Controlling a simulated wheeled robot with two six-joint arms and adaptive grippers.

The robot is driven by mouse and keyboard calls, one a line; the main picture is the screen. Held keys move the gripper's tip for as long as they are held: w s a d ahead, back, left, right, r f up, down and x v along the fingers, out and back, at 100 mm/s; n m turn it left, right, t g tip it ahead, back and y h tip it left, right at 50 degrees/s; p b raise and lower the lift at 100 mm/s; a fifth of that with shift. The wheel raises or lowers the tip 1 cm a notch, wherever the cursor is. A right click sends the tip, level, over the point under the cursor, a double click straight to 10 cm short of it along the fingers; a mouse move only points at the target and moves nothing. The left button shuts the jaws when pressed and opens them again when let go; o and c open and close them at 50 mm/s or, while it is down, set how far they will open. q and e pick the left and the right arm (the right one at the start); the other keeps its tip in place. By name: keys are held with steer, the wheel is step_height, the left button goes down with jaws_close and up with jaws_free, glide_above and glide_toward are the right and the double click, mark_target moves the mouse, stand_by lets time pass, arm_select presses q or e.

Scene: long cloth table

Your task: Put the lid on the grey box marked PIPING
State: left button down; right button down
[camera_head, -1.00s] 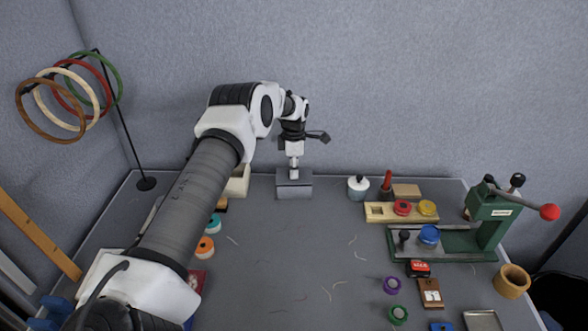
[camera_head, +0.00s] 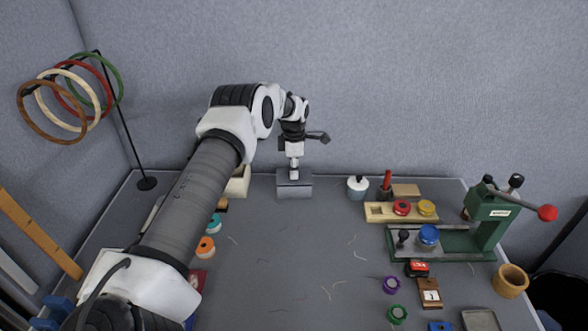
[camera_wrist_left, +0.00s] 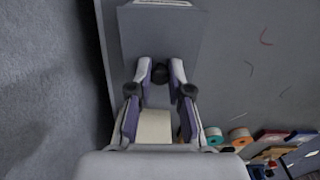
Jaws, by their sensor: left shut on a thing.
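The grey box (camera_head: 294,192) stands at the back of the table, near the wall; its marking is not readable in the head view. My left gripper (camera_head: 294,172) points down over it and is shut on the lid's dark knob (camera_wrist_left: 160,74). The grey lid (camera_wrist_left: 160,38) lies level at the top of the box, lined up with it as far as I can see. I cannot tell whether it rests fully on the rim. A strip of white label shows at the top edge of the left wrist view. My right gripper is not in view.
A cream container (camera_head: 239,181) stands just left of the box, partly behind my arm. A white jar (camera_head: 358,187) stands to the right, then a wooden block with coloured discs (camera_head: 401,211) and a green press (camera_head: 490,220). The table's middle is mostly clear.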

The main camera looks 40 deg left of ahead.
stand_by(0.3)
arm_select(q)
steer(key=c, duration=0.5)
jaws_free()
steer(key=shift+r+p, duration=3.05)
steer(key=shift+r, duration=0.45)
jaws_close()
steer(key=shift+f, duration=0.15)
